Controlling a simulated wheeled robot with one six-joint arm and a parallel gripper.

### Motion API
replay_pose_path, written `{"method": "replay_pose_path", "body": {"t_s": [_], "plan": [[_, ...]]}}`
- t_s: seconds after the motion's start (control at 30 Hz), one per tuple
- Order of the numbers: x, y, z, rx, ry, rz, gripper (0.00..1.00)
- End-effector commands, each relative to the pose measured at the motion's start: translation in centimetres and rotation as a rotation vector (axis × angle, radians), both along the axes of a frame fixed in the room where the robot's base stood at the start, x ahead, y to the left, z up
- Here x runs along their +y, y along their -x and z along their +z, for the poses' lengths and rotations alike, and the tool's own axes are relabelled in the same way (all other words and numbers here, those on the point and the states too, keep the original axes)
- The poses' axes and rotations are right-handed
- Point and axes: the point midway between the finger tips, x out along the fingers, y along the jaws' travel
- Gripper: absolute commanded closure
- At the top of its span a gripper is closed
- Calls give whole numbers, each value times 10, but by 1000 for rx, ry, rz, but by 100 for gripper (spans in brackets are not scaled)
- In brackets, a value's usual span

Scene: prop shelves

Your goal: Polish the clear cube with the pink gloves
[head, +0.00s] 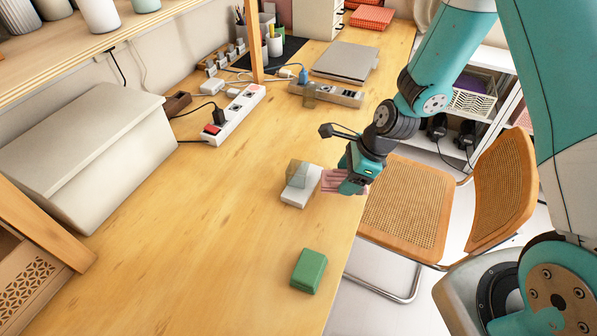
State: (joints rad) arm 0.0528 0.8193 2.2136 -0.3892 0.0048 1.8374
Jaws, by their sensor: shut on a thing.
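The pink gloves (333,180) are in the jaws of my gripper (350,183), which is shut on them near the right edge of the wooden desk. A see-through, brownish-grey cube (298,171) stands just left of the gloves, by a white block (294,198). The gloves are very close to the cube and white block. I cannot tell whether they touch. My gripper partly hides the gloves.
A green box (309,271) sits nearer on the desk (190,260). Power strips (234,115) and a closed laptop-like slab (345,61) lie farther back. A large pale box (90,150) stands left. A cane chair (405,205) is beside the desk. The desk's left middle is clear.

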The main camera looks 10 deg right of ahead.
Motion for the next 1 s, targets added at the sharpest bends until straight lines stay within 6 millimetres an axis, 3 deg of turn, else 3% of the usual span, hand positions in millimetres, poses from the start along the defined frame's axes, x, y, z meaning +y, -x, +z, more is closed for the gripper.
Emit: {"method": "replay_pose_path", "body": {"t_s": [0.47,1.0], "plan": [[-6,2,2,0,-1,0,56],[-6,2,56,0,-1,0,56]]}}
